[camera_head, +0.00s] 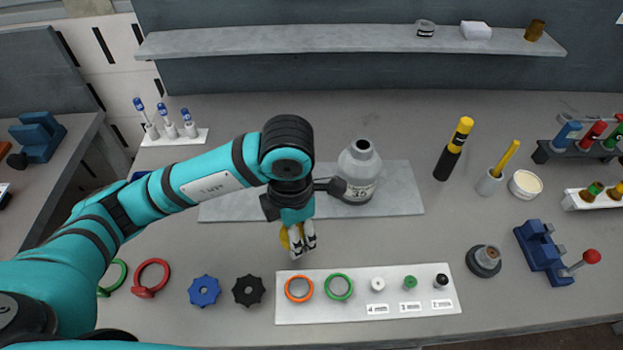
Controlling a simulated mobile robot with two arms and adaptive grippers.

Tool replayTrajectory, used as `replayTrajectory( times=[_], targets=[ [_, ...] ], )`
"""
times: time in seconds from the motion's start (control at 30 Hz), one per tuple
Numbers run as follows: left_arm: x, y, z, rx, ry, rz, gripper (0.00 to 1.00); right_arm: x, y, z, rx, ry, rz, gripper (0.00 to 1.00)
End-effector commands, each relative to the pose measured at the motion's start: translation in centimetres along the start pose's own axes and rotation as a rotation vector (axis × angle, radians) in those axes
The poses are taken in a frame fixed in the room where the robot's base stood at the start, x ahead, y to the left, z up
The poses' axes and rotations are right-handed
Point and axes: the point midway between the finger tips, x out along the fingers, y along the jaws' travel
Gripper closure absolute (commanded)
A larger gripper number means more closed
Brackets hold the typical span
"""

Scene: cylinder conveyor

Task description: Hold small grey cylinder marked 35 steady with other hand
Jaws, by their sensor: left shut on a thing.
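The small grey cylinder (358,180) marked 35 stands upright on a grey plate (405,205) near the middle of the bench. Its top opening is dark and uncovered. My left gripper (298,247) points down in front and to the left of the cylinder, apart from it. Its fingers are shut on a small yellow piece (284,238), mostly hidden by the fingers. A dark part by my left wrist overlaps the cylinder's left side in the picture; I cannot tell if it touches. My right gripper is not in view.
A white tray (390,311) in front holds rings and small caps. Black (249,290) and blue (204,291) handwheels lie left of it. A yellow-black tool (453,148), a cup (489,182) and a blue vise (541,250) stand right. A shelf (350,40) runs behind.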

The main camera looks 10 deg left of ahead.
Motion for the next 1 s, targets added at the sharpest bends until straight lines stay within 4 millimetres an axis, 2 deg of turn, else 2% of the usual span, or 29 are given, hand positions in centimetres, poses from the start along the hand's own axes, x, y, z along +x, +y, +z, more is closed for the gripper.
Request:
replayTrajectory(
  times=[0.07,0.17,0.5,0.7,0.83,1.0],
  targets=[
    [0.2,0.3,-0.5,-0.008,0.0,-0.001,0.89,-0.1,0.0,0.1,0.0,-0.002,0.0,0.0],
    [0.1,1.8,-0.3,-0.016,0.001,0.0,0.89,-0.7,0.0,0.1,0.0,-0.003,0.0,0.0],
    [0.8,10.4,2.4,-0.016,0.002,-0.001,0.89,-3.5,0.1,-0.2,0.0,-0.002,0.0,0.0],
    [1.3,14.1,3.7,-0.012,-0.001,-0.001,0.89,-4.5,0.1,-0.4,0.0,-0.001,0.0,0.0],
    [1.6,15.1,4.0,-0.008,-0.001,-0.001,0.89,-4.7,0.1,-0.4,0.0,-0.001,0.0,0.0],
    [2.8,15.1,4.0,-0.009,0.002,-0.004,0.89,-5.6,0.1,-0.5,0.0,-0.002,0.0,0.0]
  ],
)
